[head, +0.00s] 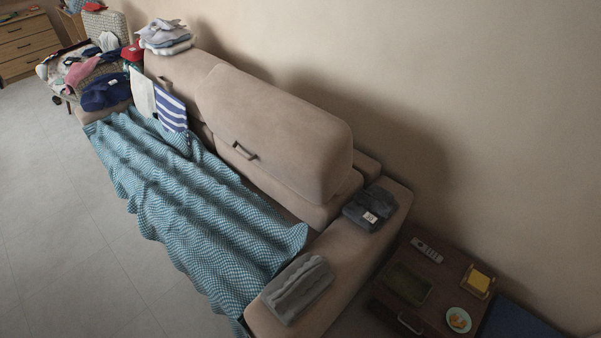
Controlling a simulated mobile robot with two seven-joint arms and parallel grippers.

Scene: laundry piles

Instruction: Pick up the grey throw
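A grey folded cloth (297,289) with wavy ridges, which looks like the grey throw, lies on the near end of the sofa's armrest (340,255). A darker grey folded item (366,210) with a white label lies at the back end of the same armrest, apart from it. I cannot tell for certain which of the two is the throw. Neither of my grippers is in the head view.
A teal patterned blanket (190,205) covers the sofa seat and hangs over its front edge. A dark side table (385,298) holds a remote (427,249) and a plate (458,320). Clothes pile up at the far end. Floor (60,240) left of the sofa is clear.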

